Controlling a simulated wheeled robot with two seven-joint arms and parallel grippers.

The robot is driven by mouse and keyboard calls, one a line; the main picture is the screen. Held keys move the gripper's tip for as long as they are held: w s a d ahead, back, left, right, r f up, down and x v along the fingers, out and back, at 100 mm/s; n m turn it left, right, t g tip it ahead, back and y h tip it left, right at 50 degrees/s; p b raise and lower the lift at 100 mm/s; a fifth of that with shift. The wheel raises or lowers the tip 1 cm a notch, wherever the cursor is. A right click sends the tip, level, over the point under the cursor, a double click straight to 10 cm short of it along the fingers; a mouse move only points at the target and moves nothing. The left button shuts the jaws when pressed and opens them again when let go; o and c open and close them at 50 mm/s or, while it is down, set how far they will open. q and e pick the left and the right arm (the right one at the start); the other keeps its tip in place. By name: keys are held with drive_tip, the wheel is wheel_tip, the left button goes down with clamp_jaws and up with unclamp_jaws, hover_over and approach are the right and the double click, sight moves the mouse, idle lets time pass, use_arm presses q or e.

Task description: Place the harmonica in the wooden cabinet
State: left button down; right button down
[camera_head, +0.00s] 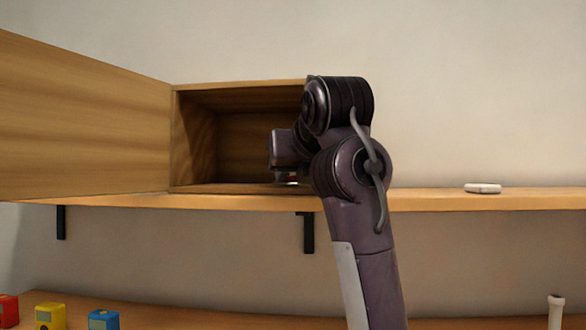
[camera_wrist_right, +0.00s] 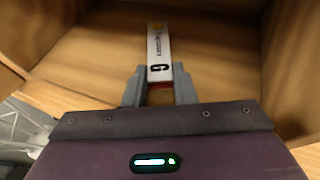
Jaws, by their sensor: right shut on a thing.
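The wooden cabinet (camera_head: 240,84) stands on the shelf with its door (camera_head: 85,120) swung open to the left. My right arm reaches into its opening from the right and hides the right part of it. In the right wrist view my right gripper (camera_wrist_right: 160,78) is shut on the harmonica (camera_wrist_right: 158,55), a narrow white bar with dark lettering and a red edge. The harmonica points into the cabinet, with wooden walls (camera_wrist_right: 235,50) around it. I cannot tell whether it touches the cabinet floor. In the head view the harmonica is mostly hidden. My left gripper is not in view.
The wall shelf (camera_head: 450,200) runs right from the cabinet, with a small white object (camera_head: 483,188) on it. Below, a lower surface holds a red block (camera_head: 8,310), a yellow block (camera_head: 50,316), a blue block (camera_head: 103,319) and a white upright object (camera_head: 555,312).

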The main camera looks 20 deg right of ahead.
drive_tip(key=shift+s+a, duration=0.1)
drive_tip(key=shift+s, duration=0.05)
drive_tip(key=shift+f, duration=0.2)
drive_tip(key=c, duration=1.2)
unclamp_jaws()
